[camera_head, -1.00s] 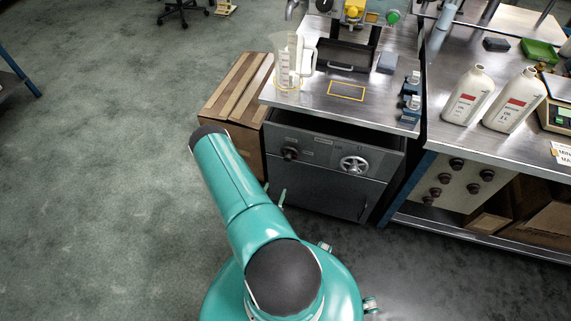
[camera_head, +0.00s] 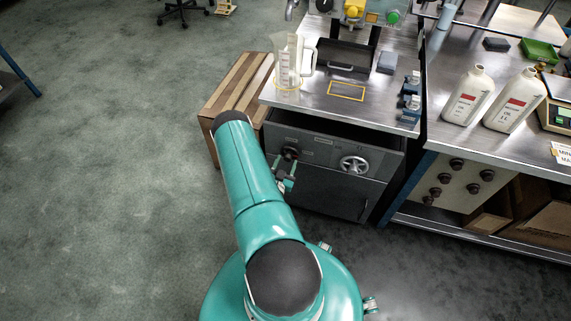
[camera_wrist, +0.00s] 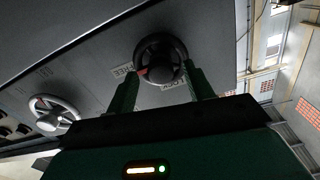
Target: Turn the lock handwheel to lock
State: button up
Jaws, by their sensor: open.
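The lock handwheel is a small black wheel (camera_wrist: 160,55) on the grey cabinet front. A red mark shows on it at the side of the upside-down FREE label (camera_wrist: 122,71); a second label, apparently LOCK (camera_wrist: 172,84), sits below it. In the head view the handwheel (camera_head: 289,153) is on the left of the panel. My gripper (camera_wrist: 159,76) is open, its two green fingers on either side of the handwheel in the wrist view. I cannot tell whether they touch it. In the head view my gripper (camera_head: 284,173) is just below the handwheel, partly hidden by my arm.
A silver handwheel (camera_head: 354,165) is on the same panel to the right, also in the wrist view (camera_wrist: 54,114). A wooden crate (camera_head: 236,88) stands left of the cabinet. A clear jug (camera_head: 291,65) stands on the steel top. The floor at left is clear.

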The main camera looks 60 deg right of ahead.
jog(key=c, duration=1)
jog(key=shift+o, duration=0.2)
jog(key=shift+n, duration=0.5)
jog(key=n, duration=0.3)
jog(key=shift+n, duration=0.4)
jog(key=n, duration=0.4)
jog(key=shift+n, duration=0.3)
jog(key=n, duration=0.4)
jog(key=shift+n, duration=0.3)
jog(key=n, duration=0.4)
jog(key=shift+s, duration=0.1)
